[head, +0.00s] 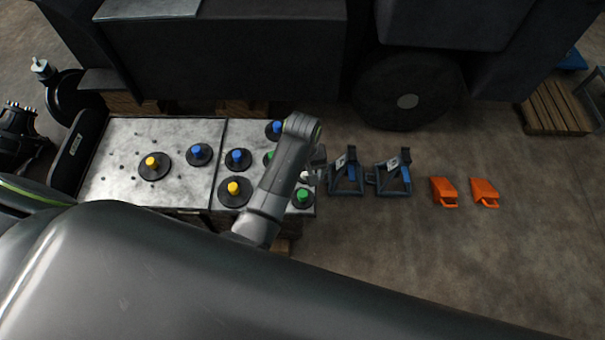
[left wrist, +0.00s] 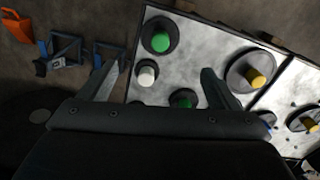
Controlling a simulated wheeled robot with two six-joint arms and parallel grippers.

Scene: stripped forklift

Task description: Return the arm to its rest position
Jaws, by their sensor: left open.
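My left arm crosses the head view, and its gripper (head: 317,163) hangs over the right end of the metal-topped table (head: 120,185), partly hidden by my own arm link. In the left wrist view, the two fingers of the left gripper (left wrist: 160,88) are spread wide with nothing held between them. Below and between them I see a white-knobbed piece (left wrist: 147,73) and a green-knobbed piece (left wrist: 184,98) on the table. My right gripper is not in view.
Discs with yellow (head: 152,163), blue (head: 198,153) and green (head: 302,196) knobs stand on the table. Blue-grey stands (head: 346,180) and orange chocks (head: 444,192) lie on the floor to the right. The dark forklift body (head: 240,60) stands behind. Floor at right front is clear.

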